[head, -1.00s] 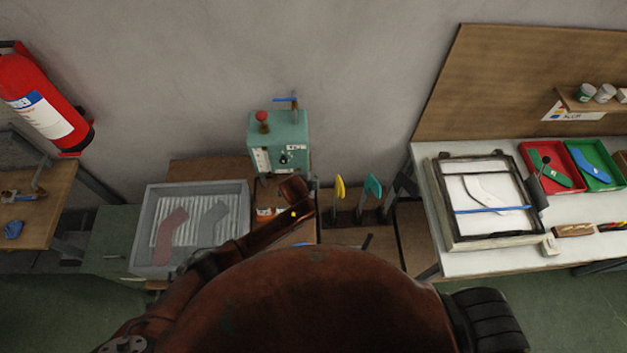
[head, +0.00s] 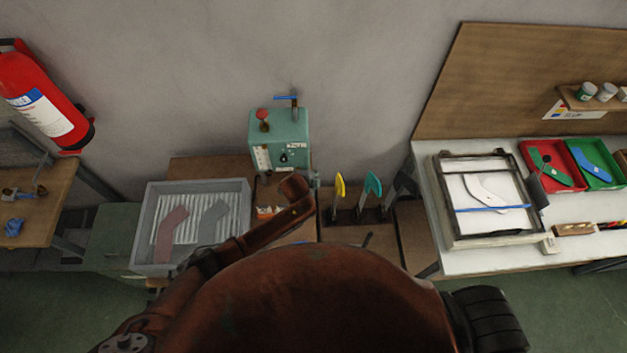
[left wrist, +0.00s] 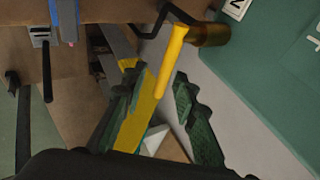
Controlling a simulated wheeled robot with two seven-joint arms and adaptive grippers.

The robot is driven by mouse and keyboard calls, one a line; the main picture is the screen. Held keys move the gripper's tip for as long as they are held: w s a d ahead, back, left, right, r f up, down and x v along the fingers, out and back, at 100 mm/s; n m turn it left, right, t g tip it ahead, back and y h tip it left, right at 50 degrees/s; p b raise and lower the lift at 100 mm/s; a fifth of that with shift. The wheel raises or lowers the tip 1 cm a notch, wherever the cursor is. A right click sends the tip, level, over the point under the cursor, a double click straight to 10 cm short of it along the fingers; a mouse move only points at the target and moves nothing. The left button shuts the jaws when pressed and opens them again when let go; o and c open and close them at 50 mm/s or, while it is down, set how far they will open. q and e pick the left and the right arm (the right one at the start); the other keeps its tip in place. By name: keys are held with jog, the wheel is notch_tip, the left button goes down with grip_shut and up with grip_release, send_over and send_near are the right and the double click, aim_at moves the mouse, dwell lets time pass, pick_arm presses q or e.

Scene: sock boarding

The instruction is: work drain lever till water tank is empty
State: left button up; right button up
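The teal tank (head: 290,128) stands against the wall, with a red knob (head: 262,114) and a blue-handled valve (head: 287,98) on top. Its water level cannot be made out. In the left wrist view the tank (left wrist: 265,70) fills the right side, with a brass fitting (left wrist: 210,35) and a black bent rod carrying a yellow lever handle (left wrist: 172,55). My left gripper (left wrist: 165,115) has its dark green fingers apart, with the handle's lower end between them; contact cannot be told. In the head view my left forearm hides that gripper. My right gripper is out of view.
Yellow (head: 340,187) and teal (head: 373,186) sock boards stand right of the tank. A grey ribbed tray (head: 245,198) with two socks lies left. A white bench (head: 480,262) with a frame and red and green trays is at right. A fire extinguisher (head: 40,100) hangs at left.

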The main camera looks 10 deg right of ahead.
pick_arm(q)
jog(key=v, duration=1.2)
dwell(0.4)
